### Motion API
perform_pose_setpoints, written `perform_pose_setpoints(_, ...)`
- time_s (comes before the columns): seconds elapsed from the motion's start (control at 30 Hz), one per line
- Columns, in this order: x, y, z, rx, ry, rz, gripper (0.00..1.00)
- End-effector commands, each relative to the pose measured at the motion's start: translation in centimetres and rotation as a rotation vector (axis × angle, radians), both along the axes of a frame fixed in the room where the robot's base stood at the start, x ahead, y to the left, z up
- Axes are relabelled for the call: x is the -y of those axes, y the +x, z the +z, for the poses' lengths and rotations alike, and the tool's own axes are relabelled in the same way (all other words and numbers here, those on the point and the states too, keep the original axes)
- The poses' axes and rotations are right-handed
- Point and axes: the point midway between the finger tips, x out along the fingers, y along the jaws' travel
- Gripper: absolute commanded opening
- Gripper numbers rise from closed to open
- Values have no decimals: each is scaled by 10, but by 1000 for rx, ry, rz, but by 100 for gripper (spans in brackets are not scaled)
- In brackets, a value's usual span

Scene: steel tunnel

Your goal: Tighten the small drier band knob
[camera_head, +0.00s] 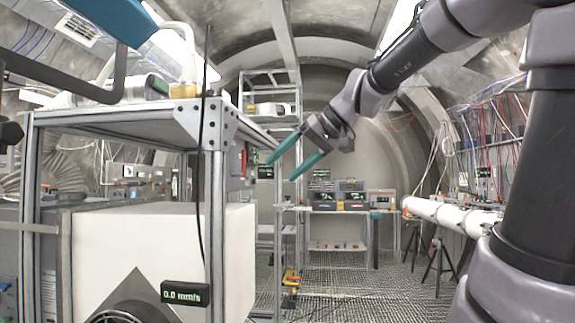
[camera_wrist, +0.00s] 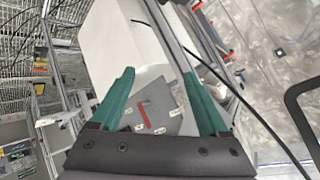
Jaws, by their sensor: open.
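My gripper (camera_head: 280,171) is open and empty, with two teal fingers pointing left toward the side of the metal frame. In the wrist view my gripper (camera_wrist: 160,73) has a grey panel (camera_wrist: 166,98) showing between its fingers. The panel carries a red lever-like part (camera_wrist: 145,112) and several small white labels. The fingers appear apart from the panel. A red part (camera_head: 244,159) also shows edge-on at the frame's right side in the head view. I cannot make out which part is the small drier band knob.
A metal frame (camera_head: 216,170) with a white box (camera_head: 150,245) stands at left. A display (camera_head: 185,294) reads 0.0 mm/s. A black cable (camera_head: 203,120) hangs in front. A bench with instruments (camera_head: 351,195) stands at the back, a white pipe (camera_head: 450,215) at right.

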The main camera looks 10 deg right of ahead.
Motion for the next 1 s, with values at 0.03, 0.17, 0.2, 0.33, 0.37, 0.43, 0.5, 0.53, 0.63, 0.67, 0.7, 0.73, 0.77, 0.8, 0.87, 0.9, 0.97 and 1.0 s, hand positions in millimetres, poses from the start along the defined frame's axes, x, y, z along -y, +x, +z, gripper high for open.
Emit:
perform_pose_setpoints(0.03,0,0,0,0,0,0,78)
perform_pose_setpoints(0.17,-5,7,8,24,7,30,78)
perform_pose_setpoints(0.2,-9,13,15,49,15,59,78)
perform_pose_setpoints(0.33,-32,45,57,206,61,215,78)
perform_pose_setpoints(0.37,-38,54,69,258,75,259,78)
perform_pose_setpoints(0.43,-50,75,100,391,112,349,78)
perform_pose_setpoints(0.5,-58,93,129,531,147,423,78)
perform_pose_setpoints(0.53,-60,99,141,590,160,449,78)
perform_pose_setpoints(0.63,-64,116,173,761,195,508,78)
perform_pose_setpoints(0.67,-64,120,180,801,202,520,78)
perform_pose_setpoints(0.7,-64,124,188,847,210,531,78)
perform_pose_setpoints(0.73,-64,126,193,874,214,536,78)
perform_pose_setpoints(0.77,-65,128,197,896,218,541,78)
perform_pose_setpoints(0.8,-66,129,200,915,221,546,78)
perform_pose_setpoints(0.87,-69,131,202,931,223,549,78)
perform_pose_setpoints(0.9,-72,132,202,933,222,550,78)
perform_pose_setpoints(0.97,-79,134,202,931,222,551,78)
perform_pose_setpoints(1.0,-85,137,202,931,222,551,78)
